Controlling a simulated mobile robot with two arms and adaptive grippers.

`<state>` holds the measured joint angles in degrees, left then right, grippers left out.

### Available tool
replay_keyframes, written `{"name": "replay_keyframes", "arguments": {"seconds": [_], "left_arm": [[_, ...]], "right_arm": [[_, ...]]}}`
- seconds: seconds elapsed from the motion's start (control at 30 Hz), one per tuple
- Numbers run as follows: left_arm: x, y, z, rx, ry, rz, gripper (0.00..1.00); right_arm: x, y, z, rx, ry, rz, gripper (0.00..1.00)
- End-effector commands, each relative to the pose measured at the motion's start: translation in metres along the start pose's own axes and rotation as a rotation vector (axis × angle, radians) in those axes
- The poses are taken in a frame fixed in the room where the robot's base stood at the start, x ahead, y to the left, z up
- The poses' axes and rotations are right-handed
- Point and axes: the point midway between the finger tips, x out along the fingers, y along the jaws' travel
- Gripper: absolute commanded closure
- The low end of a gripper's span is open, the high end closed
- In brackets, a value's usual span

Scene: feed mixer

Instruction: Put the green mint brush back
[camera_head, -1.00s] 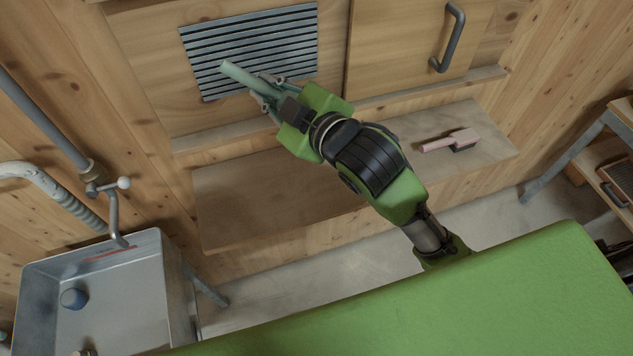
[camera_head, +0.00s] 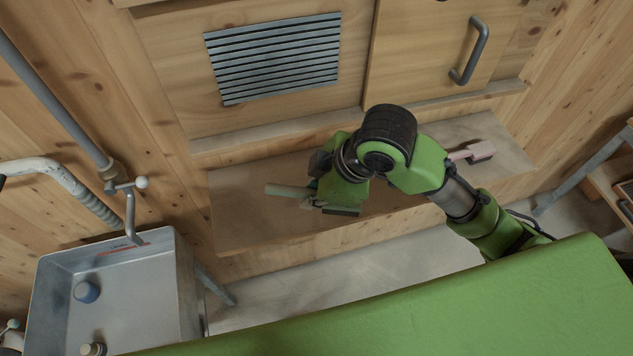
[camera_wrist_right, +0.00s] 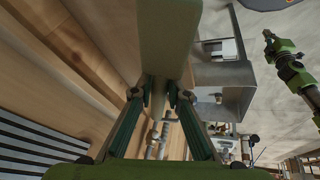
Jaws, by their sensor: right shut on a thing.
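The mint green brush (camera_head: 287,190) is held by my right gripper (camera_head: 312,196), low in front of the wall and over the wooden shelf. Its pale handle points left out of the jaws; the rest is hidden by the gripper. I cannot tell whether the brush touches the shelf. In the right wrist view, both fingers (camera_wrist_right: 159,92) close on the mint brush (camera_wrist_right: 167,42), which runs up out of the picture. A green arm, seemingly my left, shows small at the right of that view; its jaws (camera_wrist_right: 268,38) are too small to read.
The wooden shelf (camera_head: 245,215) is bare at its left. A pink brush (camera_head: 480,151) lies at its right end, partly behind my right arm. A slatted vent (camera_head: 275,58) and a handled door (camera_head: 425,45) are above. A metal sink (camera_head: 150,290) stands at left.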

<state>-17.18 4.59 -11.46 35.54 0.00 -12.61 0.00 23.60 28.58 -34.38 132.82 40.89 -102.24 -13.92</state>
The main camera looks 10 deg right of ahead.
Motion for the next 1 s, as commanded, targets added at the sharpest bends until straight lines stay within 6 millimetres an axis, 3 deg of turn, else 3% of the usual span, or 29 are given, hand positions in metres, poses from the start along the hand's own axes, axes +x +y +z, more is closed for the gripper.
{"name": "replay_keyframes", "arguments": {"seconds": [0.2, 0.4, 0.73, 0.83, 1.0], "left_arm": [[-0.019, 0.0, -0.002, 0.0, 0.0, 0.0, 1.0], [-0.028, 0.0, -0.003, 0.0, 0.0, 0.0, 1.0], [-0.034, 0.0, -0.003, 0.0, 0.0, 0.0, 1.0], [-0.047, -0.001, -0.004, 0.0, -0.001, 0.0, 1.0], [-0.051, -0.001, -0.004, 0.0, 0.0, 0.0, 1.0]], "right_arm": [[0.032, 0.048, 0.002, 0.005, -0.001, 0.0, 1.0], [0.074, 0.069, 0.012, 0.004, 0.0, -0.002, 1.0], [0.102, 0.084, 0.02, 0.001, 0.001, 0.001, 1.0], [0.114, 0.078, 0.026, 0.003, 0.0, -0.003, 1.0], [0.128, 0.077, 0.031, 0.0, 0.003, 0.002, 1.0]]}}
